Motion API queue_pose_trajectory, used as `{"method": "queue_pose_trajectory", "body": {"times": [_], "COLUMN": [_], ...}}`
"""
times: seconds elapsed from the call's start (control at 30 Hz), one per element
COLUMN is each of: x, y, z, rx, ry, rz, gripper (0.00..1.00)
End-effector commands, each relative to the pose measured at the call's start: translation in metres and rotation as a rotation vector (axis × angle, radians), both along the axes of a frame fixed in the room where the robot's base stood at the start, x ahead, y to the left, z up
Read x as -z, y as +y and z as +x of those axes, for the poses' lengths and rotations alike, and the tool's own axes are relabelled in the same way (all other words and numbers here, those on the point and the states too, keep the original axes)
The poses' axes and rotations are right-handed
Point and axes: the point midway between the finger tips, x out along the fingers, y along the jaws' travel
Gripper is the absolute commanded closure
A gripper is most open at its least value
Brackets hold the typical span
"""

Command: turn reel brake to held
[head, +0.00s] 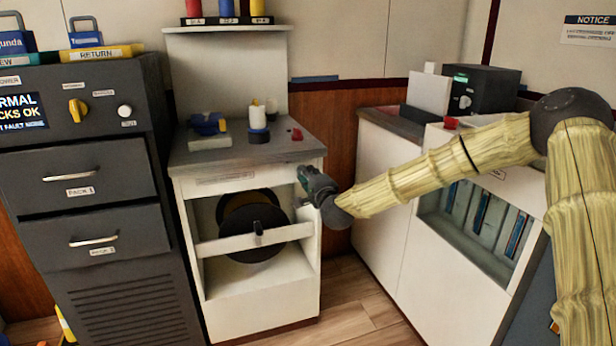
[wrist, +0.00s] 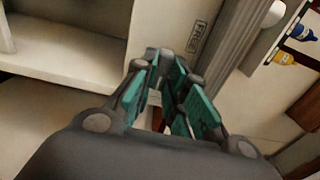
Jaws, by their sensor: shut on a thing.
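The cable reel (head: 252,240) sits in the open bay of the white cabinet (head: 250,300), behind a pale crossbar (head: 225,243). My gripper (head: 303,178) is at the right front post of this cabinet, to the right of the reel. In the wrist view its teal fingers (wrist: 165,92) are close together around a small pale part (wrist: 154,98). This part is mostly hidden by the fingers, so I cannot tell which way the reel brake points. A small label (wrist: 196,38) is on the white panel beside the fingers, too blurred to read surely.
Small items, including a blue tool (head: 208,124) and a white spool (head: 257,118), lie on the cabinet top. A dark rack (head: 115,255) with drawers stands at left. A white counter (head: 385,195) stands at right, under my arm. Wooden floor (head: 360,300) shows between them.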

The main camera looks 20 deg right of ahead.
Motion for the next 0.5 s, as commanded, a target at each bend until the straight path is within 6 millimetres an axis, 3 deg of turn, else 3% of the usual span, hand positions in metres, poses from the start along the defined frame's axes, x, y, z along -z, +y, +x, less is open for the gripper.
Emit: {"method": "queue_pose_trajectory", "body": {"times": [0.1,0.13,0.23,0.5], "x": [0.0011,0.0011,0.001,0.0004], "y": [-0.001,-0.001,-0.0006,0.0003], "z": [-0.0001,-0.0001,0.0,0.0], "rx": [0.002,0.002,0.001,0.0], "ry": [0.001,0.001,0.001,0.001], "rz": [0.001,0.001,0.001,0.0], "gripper": [1.0,0.8,0.64,0.64]}}
